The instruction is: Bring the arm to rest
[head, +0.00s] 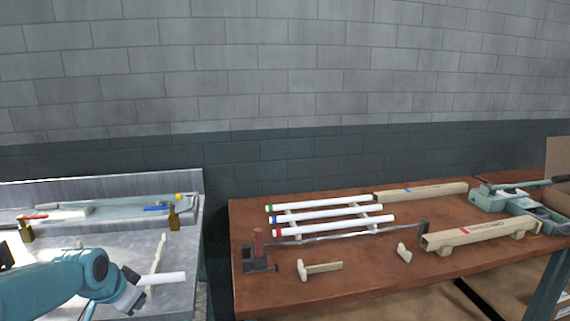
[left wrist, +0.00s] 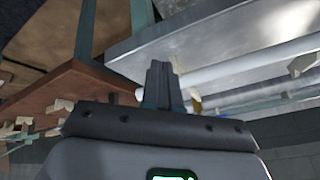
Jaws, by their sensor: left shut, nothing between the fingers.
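My left arm comes in from the left in the head view, over the grey metal bench (head: 190,262). Its left gripper (head: 131,276) is small and partly hidden by my own wrist. In the left wrist view the two fingers of the left gripper (left wrist: 160,84) are together, with nothing between them. A white tube (head: 166,278) lies beside the gripper in the head view. The wrist view, which looks tilted, shows a pale tube (left wrist: 250,58) near the fingers along the bench. I cannot tell whether the gripper touches it. My right gripper is not in view.
A brown table (head: 300,290) stands to the right, past a gap. It holds white tubes on a rack (head: 332,224), long tan boxes (head: 480,232), a black stand with a red handle (head: 259,250) and a teal tool (head: 500,197). Brass-coloured fittings (head: 173,218) stand on the metal bench.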

